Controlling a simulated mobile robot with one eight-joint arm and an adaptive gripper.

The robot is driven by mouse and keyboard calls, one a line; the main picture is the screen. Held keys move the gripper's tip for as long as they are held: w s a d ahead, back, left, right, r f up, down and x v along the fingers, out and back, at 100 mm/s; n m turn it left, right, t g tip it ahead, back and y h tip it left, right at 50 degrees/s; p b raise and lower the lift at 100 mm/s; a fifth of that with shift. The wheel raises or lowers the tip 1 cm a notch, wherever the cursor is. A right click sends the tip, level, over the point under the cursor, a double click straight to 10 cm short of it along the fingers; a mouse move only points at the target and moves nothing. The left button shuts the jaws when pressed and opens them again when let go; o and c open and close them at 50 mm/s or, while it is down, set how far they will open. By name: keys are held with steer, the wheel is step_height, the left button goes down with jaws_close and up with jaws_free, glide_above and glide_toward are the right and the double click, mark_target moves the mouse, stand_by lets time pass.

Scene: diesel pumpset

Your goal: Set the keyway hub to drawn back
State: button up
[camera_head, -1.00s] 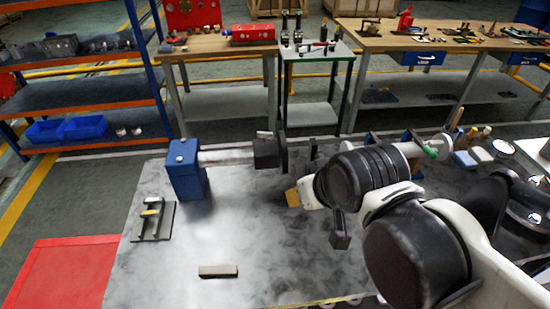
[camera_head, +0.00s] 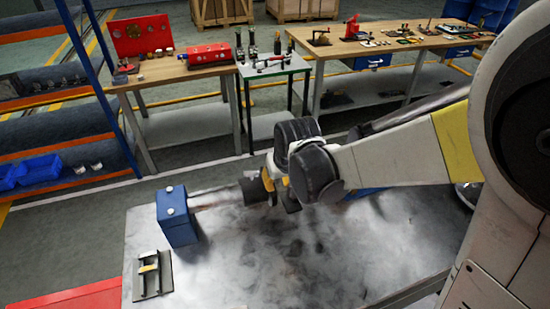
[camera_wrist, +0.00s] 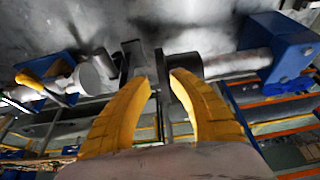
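The keyway hub, a dark cylinder (camera_head: 252,191), sits at the free end of a grey shaft (camera_head: 215,196) that comes out of a blue bearing block (camera_head: 177,216). In the wrist view, the hub (camera_wrist: 186,67), shaft (camera_wrist: 235,63) and blue block (camera_wrist: 288,46) show at the upper right. My gripper (camera_wrist: 161,78) has its two yellow fingers apart, with a gap between the tips. The right fingertip overlaps the hub's left end in the picture; I cannot tell whether they touch. In the head view, my gripper (camera_head: 272,180) is at the hub's right end.
A second shaft with a pale round flange (camera_wrist: 91,76) lies left of the fingers in the wrist view. A small fixture (camera_head: 150,272) stands at the table's left. The grey table (camera_head: 290,255) is clear in front. Workbenches (camera_head: 190,68) and a shelf rack (camera_head: 60,140) stand behind.

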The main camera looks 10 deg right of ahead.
mark_target(274, 195)
steer(key=b+x, duration=0.2)
steer(key=x, duration=0.8)
steer(key=shift+w+a+f+b, duration=0.15)
steer(key=shift+f+b, duration=0.1)
steer(key=shift+b, duration=0.15)
jaws_close()
